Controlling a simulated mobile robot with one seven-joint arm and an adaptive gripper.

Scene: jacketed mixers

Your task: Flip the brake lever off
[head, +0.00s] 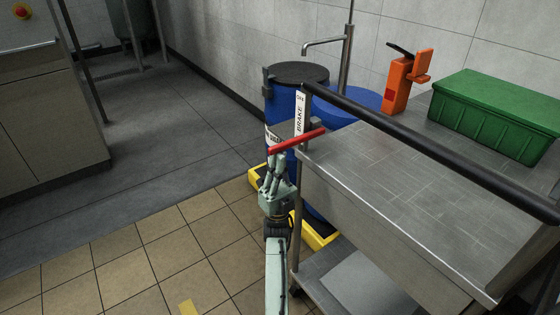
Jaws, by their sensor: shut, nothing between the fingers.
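The red brake lever (297,141) sticks out to the left from the corner of the steel cart (390,190), slanting slightly down toward its left end. A white label reading BRAKE (300,114) stands upright just above it. My gripper (272,164) is shut and empty, its fingertips just below the lever's left part. I cannot tell whether the fingertips touch the lever.
A green crate (490,112) and an orange dispenser (400,85) are on the right. Blue drums (283,105) stand behind on a yellow-edged base (316,236).

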